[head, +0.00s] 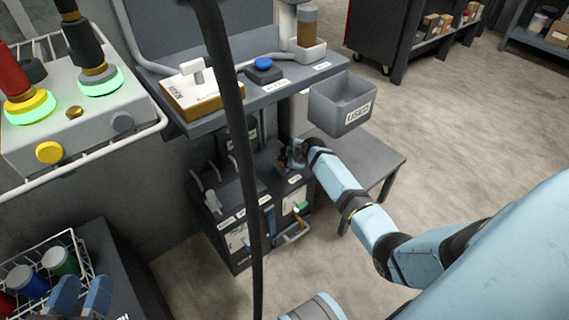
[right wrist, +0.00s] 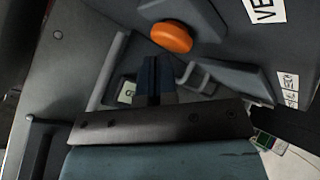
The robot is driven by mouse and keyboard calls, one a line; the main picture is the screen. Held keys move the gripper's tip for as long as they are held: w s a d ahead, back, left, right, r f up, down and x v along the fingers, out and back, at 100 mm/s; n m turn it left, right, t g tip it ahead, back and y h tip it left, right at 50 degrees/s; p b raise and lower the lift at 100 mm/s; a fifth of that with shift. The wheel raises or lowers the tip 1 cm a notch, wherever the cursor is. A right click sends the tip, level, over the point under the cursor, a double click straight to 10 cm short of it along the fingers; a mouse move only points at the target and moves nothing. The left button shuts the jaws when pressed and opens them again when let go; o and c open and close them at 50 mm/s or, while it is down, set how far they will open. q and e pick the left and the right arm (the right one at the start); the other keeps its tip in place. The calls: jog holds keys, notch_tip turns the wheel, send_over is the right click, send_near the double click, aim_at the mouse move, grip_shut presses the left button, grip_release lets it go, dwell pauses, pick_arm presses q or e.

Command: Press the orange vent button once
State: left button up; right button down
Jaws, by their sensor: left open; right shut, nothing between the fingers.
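The orange vent button (right wrist: 172,37) is a round dome on a dark grey panel, at the top middle of the right wrist view. A partly cut-off label starting "VE" (right wrist: 266,10) is to its right. In the head view the button is mostly hidden at my right gripper. My right gripper (head: 291,156) reaches over the dark unit below the shelf. In the right wrist view its fingers (right wrist: 152,62) are shut and empty, just below the button in the picture; I cannot tell if they touch it. My left gripper (head: 81,294) is open at the bottom left.
A wire basket (head: 42,255) with several coloured cups is by my left gripper. A shelf (head: 245,97) with a blue button (head: 263,63) and a grey "USED" bin (head: 340,110) is above my right gripper. A black hose (head: 236,130) hangs in front.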

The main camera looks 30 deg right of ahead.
jog(key=shift+f+b, duration=0.3)
jog(key=shift+f, duration=0.15)
jog(key=shift+r, duration=0.1)
dwell(0.5)
jog(key=shift+r+p, duration=0.7)
jog(key=shift+r, duration=0.15)
